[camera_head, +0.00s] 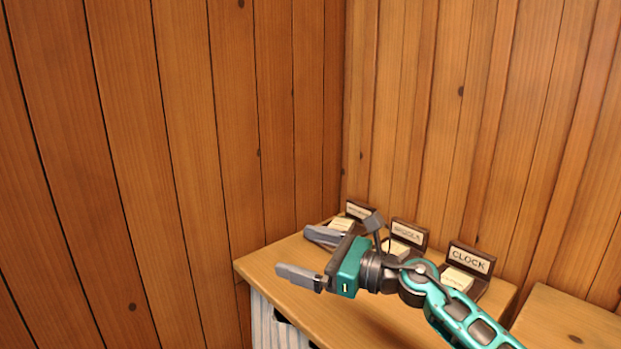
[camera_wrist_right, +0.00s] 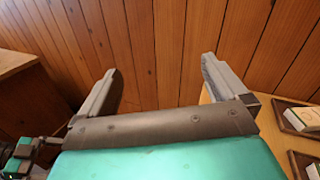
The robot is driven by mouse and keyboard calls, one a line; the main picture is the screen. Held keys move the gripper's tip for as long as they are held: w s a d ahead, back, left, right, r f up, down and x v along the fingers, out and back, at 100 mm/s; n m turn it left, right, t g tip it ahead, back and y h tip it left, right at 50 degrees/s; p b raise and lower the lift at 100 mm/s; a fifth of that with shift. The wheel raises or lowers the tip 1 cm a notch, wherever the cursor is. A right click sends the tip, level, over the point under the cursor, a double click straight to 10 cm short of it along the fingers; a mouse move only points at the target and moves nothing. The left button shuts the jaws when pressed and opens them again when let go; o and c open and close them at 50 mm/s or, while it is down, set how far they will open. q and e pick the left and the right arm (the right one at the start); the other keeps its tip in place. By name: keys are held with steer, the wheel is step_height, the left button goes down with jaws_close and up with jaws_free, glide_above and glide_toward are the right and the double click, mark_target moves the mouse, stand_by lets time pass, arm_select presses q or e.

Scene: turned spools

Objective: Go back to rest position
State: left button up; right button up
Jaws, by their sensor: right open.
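My right gripper (camera_head: 308,256) is open and empty above the left part of a wooden cabinet top (camera_head: 262,261). Its teal arm reaches in from the lower right in the head view. In the right wrist view the two grey fingers of the right gripper (camera_wrist_right: 160,85) stand wide apart with only the plank wall beyond them. My left gripper is not in the head view.
Several dark holders with labels stand along the back of the cabinet top, the right one reading CLOCK (camera_head: 470,260). The gripper partly hides the left ones. Another wooden top (camera_head: 570,320) is at lower right. Plank walls (camera_head: 150,150) close off the left and back.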

steer(key=s+d+f+n+t+h, duration=0.45)
steer(key=d+n+h, duration=0.4)
steer(key=n, duration=0.85)
steer(key=s+d+f+n+t+h, duration=0.3)
steer(key=s+d+f+n+h, duration=0.45)
steer(key=n, duration=0.95)
steer(key=s+d+f+m+g, duration=0.2)
steer(key=s+f+m+g, duration=0.15)
steer(key=s, duration=0.35)
steer(key=s+d+f+m+g, duration=0.2)
steer(key=s+f+m+g, duration=0.15)
steer(key=s, duration=0.45)
steer(key=s+d+f+m+g, duration=0.1)
steer(key=s+f+m+g, duration=0.1)
steer(key=s+m+g, duration=0.4)
steer(key=w+a+f+n+t+y, duration=0.1)
steer(key=w+a+f+n+t, duration=0.1)
steer(key=w+f+t, duration=0.4)
steer(key=shift+a+f+n+t+y, duration=0.3)
steer(key=shift+f+n+t+y, duration=0.15)
steer(key=shift+f+t, duration=0.85)
